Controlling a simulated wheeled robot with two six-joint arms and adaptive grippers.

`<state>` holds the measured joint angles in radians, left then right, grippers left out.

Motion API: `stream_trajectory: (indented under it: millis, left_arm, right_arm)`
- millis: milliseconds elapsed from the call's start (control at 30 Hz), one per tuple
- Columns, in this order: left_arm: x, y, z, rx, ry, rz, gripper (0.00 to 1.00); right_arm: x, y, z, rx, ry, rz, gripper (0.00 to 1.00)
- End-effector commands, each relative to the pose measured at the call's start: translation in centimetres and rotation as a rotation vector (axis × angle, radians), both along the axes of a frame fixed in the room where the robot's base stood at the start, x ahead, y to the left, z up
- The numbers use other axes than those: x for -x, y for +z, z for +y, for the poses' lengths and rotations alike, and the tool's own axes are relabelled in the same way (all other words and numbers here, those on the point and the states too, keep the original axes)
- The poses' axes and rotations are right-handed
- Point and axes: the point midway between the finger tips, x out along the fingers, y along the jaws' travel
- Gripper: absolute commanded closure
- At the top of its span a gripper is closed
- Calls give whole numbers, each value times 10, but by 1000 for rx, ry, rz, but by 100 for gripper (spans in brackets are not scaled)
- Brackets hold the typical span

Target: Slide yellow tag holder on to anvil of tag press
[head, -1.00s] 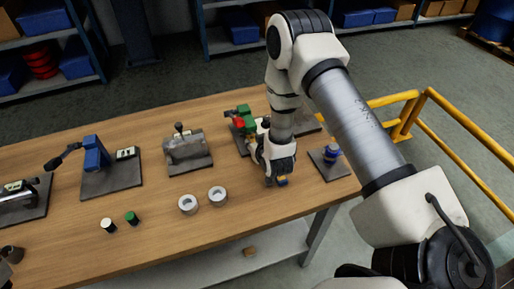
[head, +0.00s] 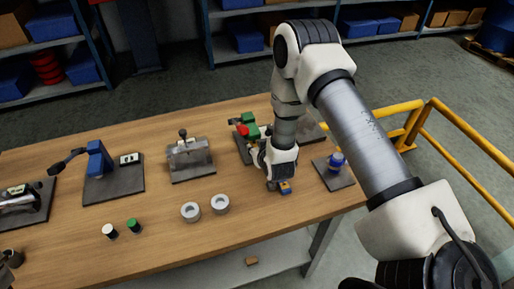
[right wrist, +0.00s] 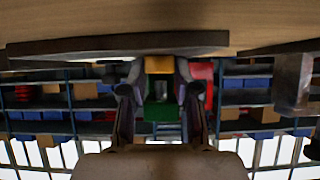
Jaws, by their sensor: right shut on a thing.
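In the right wrist view the yellow tag holder (right wrist: 158,64) sits between the two fingertips (right wrist: 159,77), close to a dark plate edge. A blue press with a black lever (head: 98,160) stands on a dark plate at the left; I cannot tell surely that it is the tag press. My left gripper is not in view.
A red and green device (head: 247,130) stands just behind my right gripper. A blue-topped fixture (head: 336,161) on a plate is to its right. A grey fixture (head: 188,155) and two round grey cups (head: 220,203) are to its left. A yellow railing (head: 455,125) stands beyond the table.

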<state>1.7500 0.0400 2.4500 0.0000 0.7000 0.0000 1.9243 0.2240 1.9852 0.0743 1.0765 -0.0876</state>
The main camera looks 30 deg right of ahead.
Motion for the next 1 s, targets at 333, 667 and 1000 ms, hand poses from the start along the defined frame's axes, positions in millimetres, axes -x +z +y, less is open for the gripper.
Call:
stream_trajectory:
  millis: [333, 667, 1000]
  left_arm:
    - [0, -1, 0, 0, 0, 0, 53]
    - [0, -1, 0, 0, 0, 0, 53]
    - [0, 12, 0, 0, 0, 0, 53]
  right_arm:
    - [0, -1, 0, 0, 0, 0, 59]
    - [0, -1, 0, 0, 0, 1, 40]
    - [17, 12, 4, 0, 1, 3, 40]
